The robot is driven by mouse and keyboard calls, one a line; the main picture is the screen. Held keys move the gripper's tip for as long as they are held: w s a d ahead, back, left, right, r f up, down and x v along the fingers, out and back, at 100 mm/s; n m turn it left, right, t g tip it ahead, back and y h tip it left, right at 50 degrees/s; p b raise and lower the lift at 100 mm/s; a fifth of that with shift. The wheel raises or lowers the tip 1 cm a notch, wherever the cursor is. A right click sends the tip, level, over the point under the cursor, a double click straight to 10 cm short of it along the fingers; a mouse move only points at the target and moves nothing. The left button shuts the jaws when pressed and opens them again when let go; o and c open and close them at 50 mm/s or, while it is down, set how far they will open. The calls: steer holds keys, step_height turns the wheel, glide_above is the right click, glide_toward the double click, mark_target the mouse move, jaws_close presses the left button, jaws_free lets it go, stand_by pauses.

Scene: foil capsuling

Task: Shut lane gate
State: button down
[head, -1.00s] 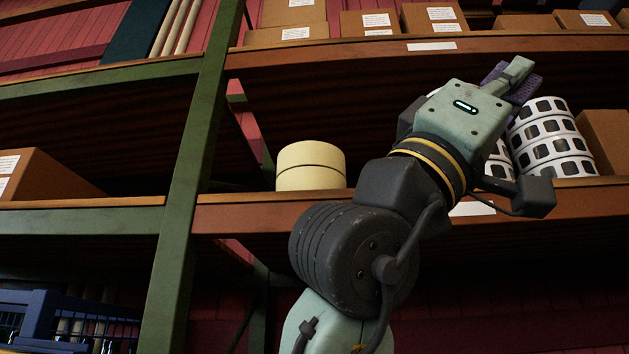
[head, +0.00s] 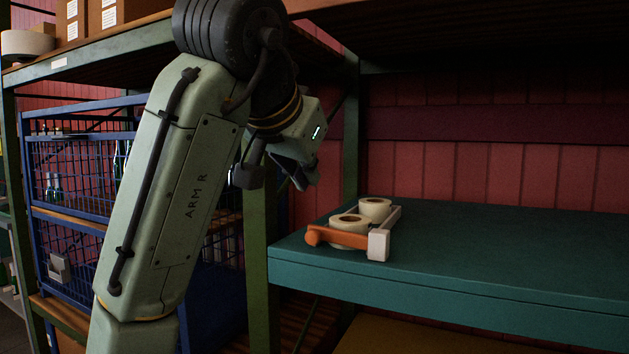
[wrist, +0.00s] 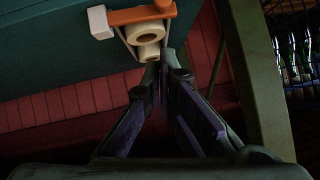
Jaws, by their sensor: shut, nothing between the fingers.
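The lane gate is an orange bar (head: 338,238) with a rounded end at left and a white block (head: 378,245) at right. It lies across the front end of a short lane on the teal shelf. Two cream rolls (head: 375,208) stand in the lane behind the bar. In the wrist view the orange bar (wrist: 142,15) and the rolls (wrist: 148,34) show at top centre, beyond the fingertips. My gripper (head: 303,180) is shut and empty, left of the lane and above shelf height, apart from the gate. Its fingers (wrist: 162,66) meet in the wrist view.
The teal shelf (head: 490,265) is bare right of the lane. A green post (head: 258,265) stands at its left end. A blue wire cage (head: 70,165) with bottles is at left. A brown shelf (head: 455,18) hangs above.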

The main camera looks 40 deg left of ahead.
steer(key=b, duration=0.2)
glide_toward(322, 233)
steer(key=w+r, duration=0.2)
steer(key=w, duration=0.1)
steer(key=shift+w+a+f+b, duration=0.15)
steer(key=shift+a+f+b, duration=0.1)
steer(key=shift+f+b, duration=0.25)
steer(key=shift+w+a+f+b, duration=0.2)
steer(key=shift+a+f+b, duration=0.05)
steer(key=shift+f+b, duration=0.25)
steer(key=shift+w+a+f+b, duration=0.2)
steer(key=shift+f+b, duration=0.2)
steer(key=shift+f, duration=0.15)
steer(key=shift+a+f+n+h, duration=0.35)
steer(key=shift+f+h, duration=0.15)
steer(key=shift+f, duration=0.35)
steer(key=shift+s, duration=0.1)
